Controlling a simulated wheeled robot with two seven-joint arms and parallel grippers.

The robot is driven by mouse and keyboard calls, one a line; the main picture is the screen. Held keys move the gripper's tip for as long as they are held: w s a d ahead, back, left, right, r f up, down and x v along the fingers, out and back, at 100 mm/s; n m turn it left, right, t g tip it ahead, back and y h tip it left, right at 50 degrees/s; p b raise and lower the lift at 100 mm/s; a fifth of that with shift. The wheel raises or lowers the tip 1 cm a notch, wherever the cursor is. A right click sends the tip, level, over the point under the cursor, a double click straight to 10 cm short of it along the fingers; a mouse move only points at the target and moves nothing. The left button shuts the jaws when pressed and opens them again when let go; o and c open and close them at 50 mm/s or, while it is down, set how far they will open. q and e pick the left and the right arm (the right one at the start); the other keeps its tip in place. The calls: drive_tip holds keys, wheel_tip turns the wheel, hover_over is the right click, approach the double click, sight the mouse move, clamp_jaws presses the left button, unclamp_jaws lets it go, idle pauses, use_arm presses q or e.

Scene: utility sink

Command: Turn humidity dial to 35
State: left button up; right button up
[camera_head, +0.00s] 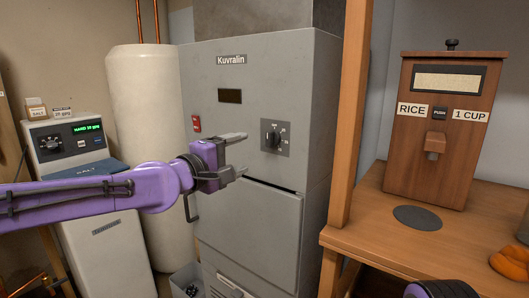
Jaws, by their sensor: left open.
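A dark round dial (272,136) sits on a square dark plate on the front of the grey Kuvralin cabinet (260,80). Small marks surround the dial, but they are too small to read, so its setting cannot be told. My left gripper (238,155) is open and empty, in front of the cabinet. Its two fingers point right, toward the dial, and appear short of it and apart from it. My right gripper is not in view; only a purple and black part of my right arm (440,289) shows at the bottom right edge.
A white unit (100,235) with its own knob (50,143) and green display stands at left, beside a pale tank (140,110). A wooden post (352,100) rises right of the cabinet. A rice dispenser (440,170) stands on a wooden counter (360,225).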

sight(268, 140)
use_arm(q)
drive_tip(key=x, duration=0.3)
drive_tip(key=p+x, duration=0.1)
drive_tip(key=x, duration=0.2)
drive_tip(key=r+p+x, duration=0.1)
drive_tip(key=x, duration=0.2)
drive_tip(key=shift+w+d, duration=0.1)
drive_tip(key=shift+w+d+f, duration=0.15)
drive_tip(key=shift+w+d, duration=0.25)
drive_tip(key=shift+w, duration=0.15)
drive_tip(key=shift+c, duration=0.3)
drive_tip(key=c, duration=1)
